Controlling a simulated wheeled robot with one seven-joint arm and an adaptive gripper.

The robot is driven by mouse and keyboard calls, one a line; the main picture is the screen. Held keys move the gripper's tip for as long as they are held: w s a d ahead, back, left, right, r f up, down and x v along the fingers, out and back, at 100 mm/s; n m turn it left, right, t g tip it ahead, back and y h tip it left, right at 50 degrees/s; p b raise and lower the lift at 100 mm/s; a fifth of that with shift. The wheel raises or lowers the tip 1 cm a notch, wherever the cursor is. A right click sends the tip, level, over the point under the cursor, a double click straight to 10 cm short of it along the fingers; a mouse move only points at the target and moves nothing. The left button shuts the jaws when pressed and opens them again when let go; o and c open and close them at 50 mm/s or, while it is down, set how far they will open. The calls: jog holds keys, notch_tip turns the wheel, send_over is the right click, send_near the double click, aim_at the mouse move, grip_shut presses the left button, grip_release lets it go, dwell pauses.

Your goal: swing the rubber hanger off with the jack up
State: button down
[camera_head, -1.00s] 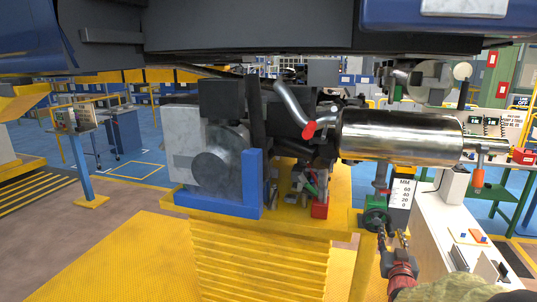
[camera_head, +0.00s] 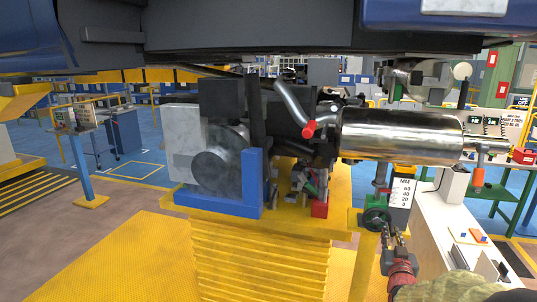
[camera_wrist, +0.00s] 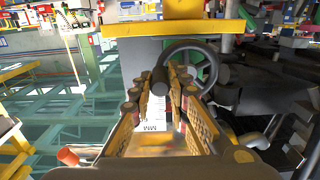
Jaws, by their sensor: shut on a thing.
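The jack shows in the head view as an upright post (camera_head: 381,180) under the silver muffler (camera_head: 400,135), with a small dark green handwheel (camera_head: 375,217). A white MM scale (camera_head: 402,191) stands beside it. My gripper (camera_head: 391,233) is at the wheel, below the muffler. In the wrist view its padded fingers (camera_wrist: 165,82) are shut around the dark handle (camera_wrist: 159,80) of the handwheel (camera_wrist: 208,62). A short orange piece (camera_head: 478,178) hangs under the tailpipe at right; I cannot tell whether it is the rubber hanger.
A powertrain with a blue bracket (camera_head: 252,185) stands on a yellow lift platform (camera_head: 260,262) left of my gripper. The vehicle underbody (camera_head: 250,35) spans overhead. A white bench (camera_head: 445,225) with small parts is close on the right.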

jog(key=shift+f, duration=0.1)
dwell(0.3)
jog(key=shift+w+a+f+b, duration=0.1)
jog(key=shift+a+f+b, duration=0.2)
jog(key=shift+f+b, duration=0.35)
jog(key=shift+a+f+b, duration=0.3)
jog(key=shift+f+b, duration=0.3)
jog(key=shift+w+a+f+b, duration=0.2)
jog(key=shift+a+f+b, duration=0.1)
jog(key=shift+a+b, duration=0.2)
jog(key=shift+w+a+f+b, duration=0.15)
jog(key=shift+a+f+b, duration=0.2)
jog(key=shift+a, duration=0.2)
